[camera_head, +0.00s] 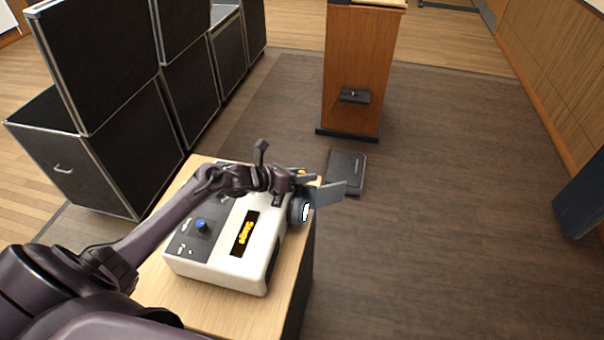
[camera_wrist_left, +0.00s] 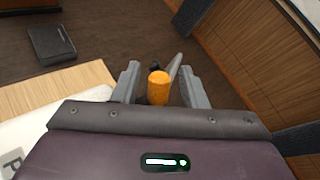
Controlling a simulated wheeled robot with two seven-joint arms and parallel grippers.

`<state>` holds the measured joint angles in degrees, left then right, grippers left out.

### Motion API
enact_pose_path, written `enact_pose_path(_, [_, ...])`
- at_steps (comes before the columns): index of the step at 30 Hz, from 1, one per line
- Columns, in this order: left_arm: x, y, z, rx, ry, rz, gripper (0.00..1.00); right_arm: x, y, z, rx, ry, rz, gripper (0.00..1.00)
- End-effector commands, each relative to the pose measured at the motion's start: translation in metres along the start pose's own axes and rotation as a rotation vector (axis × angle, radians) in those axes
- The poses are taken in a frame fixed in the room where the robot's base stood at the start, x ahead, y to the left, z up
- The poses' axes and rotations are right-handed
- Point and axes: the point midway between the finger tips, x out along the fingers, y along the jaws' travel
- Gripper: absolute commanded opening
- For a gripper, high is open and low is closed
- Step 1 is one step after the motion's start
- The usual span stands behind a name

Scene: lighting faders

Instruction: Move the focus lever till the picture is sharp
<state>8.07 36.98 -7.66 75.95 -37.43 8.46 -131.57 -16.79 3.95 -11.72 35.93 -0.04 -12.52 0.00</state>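A white device (camera_head: 214,272) with a dark top panel sits on the wooden table. Its black display (camera_head: 245,233) shows short yellow lettering, too small here to judge its sharpness surely. An orange-tipped lever (camera_wrist_left: 158,87) stands between the fingers of my left gripper (camera_wrist_left: 160,84) in the left wrist view. The fingers are open, with a visible gap on each side of the orange tip. In the head view the left gripper (camera_head: 318,190) is at the device's far right end, and only a bit of orange shows there. My right gripper is out of view.
A blue knob (camera_head: 201,225) stands on the device's panel, near my left forearm. The table (camera_head: 215,310) has bare wood in front of the device. Black cases (camera_head: 105,150) stand at left. A wooden lectern (camera_head: 355,70) and a black flat box (camera_head: 345,172) are beyond.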

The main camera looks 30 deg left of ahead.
Motion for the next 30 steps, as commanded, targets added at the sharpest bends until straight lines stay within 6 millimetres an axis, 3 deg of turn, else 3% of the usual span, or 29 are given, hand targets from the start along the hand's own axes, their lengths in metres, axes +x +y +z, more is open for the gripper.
enact_pose_path(2, [0.000, 0.000, 0.000, 0.000, 0.000, 0.001, 0.36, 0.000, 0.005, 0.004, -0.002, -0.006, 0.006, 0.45])
enact_pose_path(10, [-0.001, 0.000, 0.000, 0.000, 0.000, 0.001, 0.01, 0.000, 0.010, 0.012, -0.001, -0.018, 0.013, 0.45])
enact_pose_path(19, [-0.001, 0.001, -0.002, 0.009, -0.007, 0.002, 0.00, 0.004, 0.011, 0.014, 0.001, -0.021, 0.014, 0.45])
enact_pose_path(30, [-0.015, -0.013, -0.006, 0.150, -0.146, 0.001, 0.00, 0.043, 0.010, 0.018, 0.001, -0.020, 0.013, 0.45])
